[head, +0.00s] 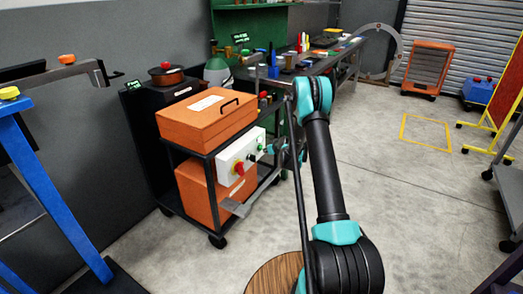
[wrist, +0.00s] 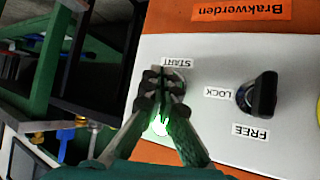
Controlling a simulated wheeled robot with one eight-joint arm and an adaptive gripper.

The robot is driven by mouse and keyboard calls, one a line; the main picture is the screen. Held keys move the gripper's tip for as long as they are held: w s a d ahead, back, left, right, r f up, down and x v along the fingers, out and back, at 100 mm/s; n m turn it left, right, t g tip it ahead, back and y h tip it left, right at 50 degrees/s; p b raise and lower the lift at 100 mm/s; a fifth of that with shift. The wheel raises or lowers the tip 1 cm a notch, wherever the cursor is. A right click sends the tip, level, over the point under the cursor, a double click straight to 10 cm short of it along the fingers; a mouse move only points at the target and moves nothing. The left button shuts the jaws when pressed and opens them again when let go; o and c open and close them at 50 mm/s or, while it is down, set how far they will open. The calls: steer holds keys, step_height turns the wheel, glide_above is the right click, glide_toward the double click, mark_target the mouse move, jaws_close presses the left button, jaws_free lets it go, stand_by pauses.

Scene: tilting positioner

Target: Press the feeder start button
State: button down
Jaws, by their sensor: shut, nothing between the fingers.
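The white control box (head: 228,160) is on the front of the cart in the head view. Its panel (wrist: 215,125) fills the middle of the wrist view, with a START label (wrist: 177,62) upside down. My gripper (wrist: 163,78) is shut and empty, with its fingertips in front of the spot beside that label. They mostly hide the button there; I cannot tell whether they touch it. A bright green glow (wrist: 160,126) shows between the fingers. In the head view my gripper (head: 271,149) is at the box's right end, near a small green round part (head: 259,147).
A black selector knob (wrist: 262,95) marked LOCK and FREE sits right of my fingers in the wrist view. A red knob (head: 239,168) on yellow is farther left on the box in the head view. An orange case (head: 207,118) lies above. Open floor (head: 400,190) lies right.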

steer(key=shift+s+d, duration=0.15)
steer(key=shift+d, duration=0.05)
steer(key=shift+d, duration=0.15)
steer(key=shift+s+d, duration=0.75)
steer(key=shift+d, duration=0.2)
steer(key=shift+s+d, duration=0.75)
steer(key=shift+d, duration=0.2)
steer(key=shift+r, duration=0.1)
